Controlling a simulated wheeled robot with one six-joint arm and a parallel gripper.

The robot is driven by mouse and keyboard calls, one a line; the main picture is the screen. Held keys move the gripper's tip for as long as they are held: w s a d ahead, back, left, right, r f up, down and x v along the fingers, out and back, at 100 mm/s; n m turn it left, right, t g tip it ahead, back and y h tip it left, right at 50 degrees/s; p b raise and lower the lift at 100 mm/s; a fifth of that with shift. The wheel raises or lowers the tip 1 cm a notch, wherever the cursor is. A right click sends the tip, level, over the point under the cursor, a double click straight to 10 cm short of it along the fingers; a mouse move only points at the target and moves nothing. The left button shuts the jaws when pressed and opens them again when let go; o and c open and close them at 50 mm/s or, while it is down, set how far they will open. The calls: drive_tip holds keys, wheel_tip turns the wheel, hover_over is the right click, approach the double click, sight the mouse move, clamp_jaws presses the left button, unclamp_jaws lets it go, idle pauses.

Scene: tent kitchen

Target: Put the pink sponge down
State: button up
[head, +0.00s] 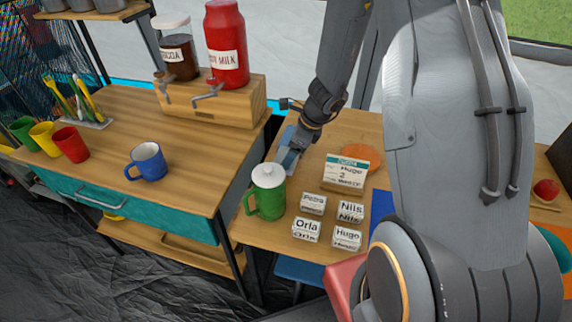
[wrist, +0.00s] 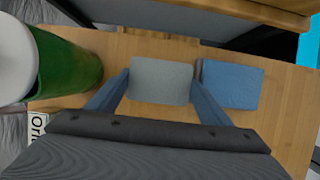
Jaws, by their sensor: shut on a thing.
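My gripper (wrist: 160,92) is shut on a grey block (wrist: 160,80) shaped like a sponge; it looks grey, not pink. In the head view my gripper (head: 291,153) is low over the small table, behind the green lidded mug (head: 268,195). A blue block (wrist: 232,83) lies on the table just right of the held block in the wrist view. Whether the held block touches the tabletop I cannot tell. The green mug (wrist: 65,65) stands close on the left in the wrist view. I see no clearly pink sponge.
Several name-labelled boxes (head: 313,203), a larger labelled box (head: 345,174) and an orange disc (head: 362,156) take up the table's right part. A wooden counter (head: 185,193) with a blue mug (head: 147,162) and a drink dispenser (head: 215,98) stands left, across a gap.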

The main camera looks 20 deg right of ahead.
drive_tip(key=shift+f, duration=1.7)
drive_tip(key=shift+f+b, duration=0.15)
drive_tip(key=shift+b, duration=0.15)
drive_tip(key=o, duration=0.7)
drive_tip(key=shift+o, duration=0.2)
